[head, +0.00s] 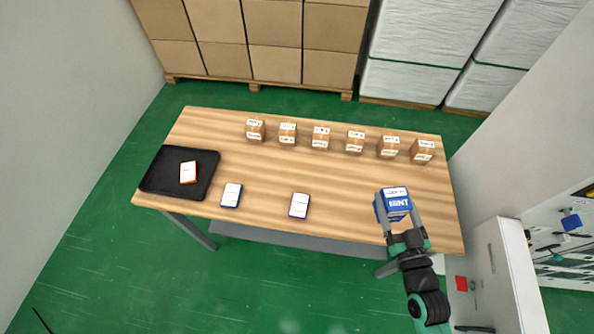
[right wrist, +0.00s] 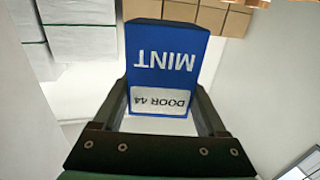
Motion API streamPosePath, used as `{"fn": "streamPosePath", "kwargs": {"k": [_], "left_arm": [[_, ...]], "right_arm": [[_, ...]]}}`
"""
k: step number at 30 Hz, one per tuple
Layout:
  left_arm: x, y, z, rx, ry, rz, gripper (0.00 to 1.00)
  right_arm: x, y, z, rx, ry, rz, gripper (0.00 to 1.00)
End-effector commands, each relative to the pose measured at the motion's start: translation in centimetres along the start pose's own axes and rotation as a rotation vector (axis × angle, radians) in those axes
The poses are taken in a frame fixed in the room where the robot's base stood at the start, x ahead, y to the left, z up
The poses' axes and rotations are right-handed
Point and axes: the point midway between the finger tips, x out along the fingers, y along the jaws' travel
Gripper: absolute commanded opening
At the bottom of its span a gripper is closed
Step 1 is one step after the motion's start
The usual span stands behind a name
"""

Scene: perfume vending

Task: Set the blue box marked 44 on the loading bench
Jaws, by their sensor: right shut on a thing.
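The blue box (head: 396,201) reads MINT on its side and shows a white label on top in the head view. In the right wrist view this box (right wrist: 165,62) is upside down in the picture, and its label reads DOOR 44. My right gripper (head: 399,213) is shut on it, one finger on each side. The box is over the right end of the wooden bench (head: 265,180); I cannot tell whether it touches the top. My left gripper is not in view.
Several brown boxes (head: 321,137) stand in a row along the bench's back edge. A black tray (head: 207,187) with an orange-edged box (head: 188,172) lies at the left. A white cabinet (head: 500,270) stands at the right.

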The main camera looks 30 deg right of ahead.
Motion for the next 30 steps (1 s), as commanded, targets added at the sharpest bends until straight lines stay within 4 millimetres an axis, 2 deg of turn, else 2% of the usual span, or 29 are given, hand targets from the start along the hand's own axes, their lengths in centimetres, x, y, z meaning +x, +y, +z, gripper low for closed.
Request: {"fn": "streamPosePath", "kwargs": {"k": [1, 3, 6, 10, 13, 17, 26, 30], "left_arm": [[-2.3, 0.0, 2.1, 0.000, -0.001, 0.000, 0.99], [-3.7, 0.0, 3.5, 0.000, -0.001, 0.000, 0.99], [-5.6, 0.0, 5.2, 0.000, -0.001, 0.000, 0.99], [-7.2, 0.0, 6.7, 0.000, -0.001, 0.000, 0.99], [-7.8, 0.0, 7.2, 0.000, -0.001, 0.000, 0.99], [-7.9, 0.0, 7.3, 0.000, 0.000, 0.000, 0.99], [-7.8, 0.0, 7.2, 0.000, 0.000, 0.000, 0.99], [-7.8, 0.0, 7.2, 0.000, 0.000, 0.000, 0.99]], "right_arm": [[0.1, 3.5, 1.9, 0.003, 0.009, 0.075, 0.12], [-0.4, 7.5, 2.5, 0.001, 0.009, 0.148, 0.12], [-1.7, 12.2, 2.6, -0.005, 0.011, 0.217, 0.12], [-3.7, 15.9, 2.0, -0.008, 0.009, 0.257, 0.12], [-4.8, 17.2, 1.4, -0.006, 0.008, 0.265, 0.12], [-5.4, 17.6, 1.0, -0.004, 0.004, 0.265, 0.12], [-5.2, 17.4, 1.0, -0.001, 0.000, 0.263, 0.12], [-3.9, 15.9, 1.9, 0.001, -0.002, 0.254, 0.12]]}}
